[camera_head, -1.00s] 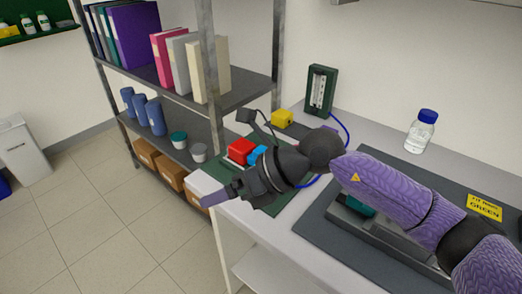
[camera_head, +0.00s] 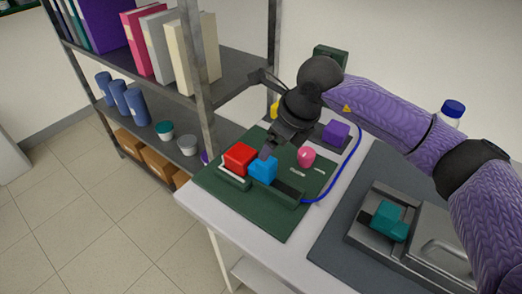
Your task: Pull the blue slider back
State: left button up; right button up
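The blue slider (camera_head: 262,170) is a small block on a dark rail on the green board (camera_head: 275,222). It sits right beside a red block (camera_head: 240,158). My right gripper (camera_head: 263,114) comes in from the right, above the board. Its fingers are spread wide; one fingertip is just above and behind the blue slider, and the other points up and left near the shelf post. Whether the lower fingertip touches the slider, I cannot tell. My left gripper is not in view.
A grey device with a teal block (camera_head: 390,222) stands on a dark mat at right. A metal shelf (camera_head: 208,85) stands close on the left.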

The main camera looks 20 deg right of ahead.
aim_at(262, 167)
jog(key=b+x, duration=0.1)
jog(key=x, duration=0.6)
jog(key=shift+a+f, duration=0.1)
jog(key=shift+f, duration=0.05)
grip_shut()
